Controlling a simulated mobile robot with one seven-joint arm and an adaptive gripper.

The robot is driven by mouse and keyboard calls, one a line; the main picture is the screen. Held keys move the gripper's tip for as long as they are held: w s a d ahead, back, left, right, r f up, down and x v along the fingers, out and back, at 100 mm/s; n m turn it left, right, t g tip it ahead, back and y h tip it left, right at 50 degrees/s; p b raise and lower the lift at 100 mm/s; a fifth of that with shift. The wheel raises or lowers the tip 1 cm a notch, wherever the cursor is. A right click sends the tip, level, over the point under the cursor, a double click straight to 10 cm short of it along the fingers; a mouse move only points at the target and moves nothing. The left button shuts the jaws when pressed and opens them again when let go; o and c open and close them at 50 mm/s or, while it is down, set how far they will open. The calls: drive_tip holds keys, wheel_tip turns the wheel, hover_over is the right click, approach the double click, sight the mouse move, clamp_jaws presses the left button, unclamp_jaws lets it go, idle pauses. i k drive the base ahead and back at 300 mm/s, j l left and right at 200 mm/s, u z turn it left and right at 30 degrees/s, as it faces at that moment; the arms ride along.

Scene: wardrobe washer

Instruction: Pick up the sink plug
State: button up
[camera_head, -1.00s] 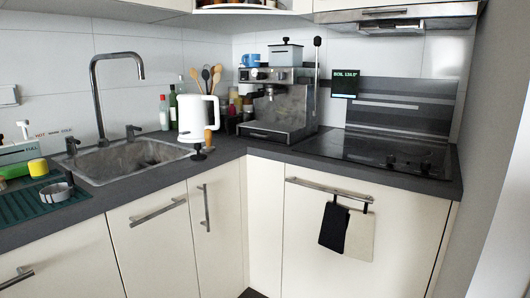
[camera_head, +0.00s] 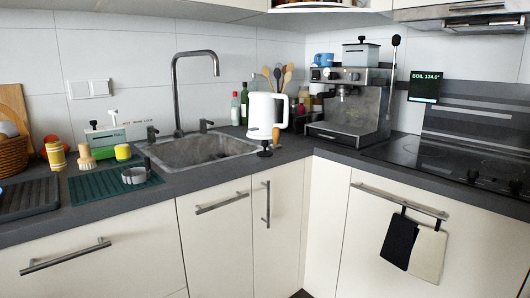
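A round grey metal piece (camera_head: 134,176) sits on the green drying mat (camera_head: 90,187) left of the sink. I cannot tell what it is. The bottom of the sink is mostly hidden by its front rim. My gripper is not in view.
A white kettle (camera_head: 262,112) and an espresso machine (camera_head: 350,103) stand right of the sink, with the hob (camera_head: 450,160) beyond. A yellow sponge (camera_head: 122,152), brush (camera_head: 86,158) and basket (camera_head: 12,155) are on the left. The front counter edge is clear.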

sight(264, 153)
drive_tip(key=i+j+z, duration=0.1)
drive_tip(key=z, duration=0.4)
drive_tip(key=i+j+z, duration=0.1)
drive_tip(key=z, duration=0.4)
drive_tip(key=i+j+z, duration=0.15)
drive_tip(key=j, duration=0.2)
drive_tip(key=i+j+z, duration=0.2)
drive_tip(key=j, duration=0.2)
drive_tip(key=i+j+z, duration=0.15)
drive_tip(key=j, duration=0.25)
drive_tip(key=i+j, duration=0.15)
drive_tip(key=j, duration=0.25)
drive_tip(key=i+j, duration=0.15)
drive_tip(key=j, duration=0.3)
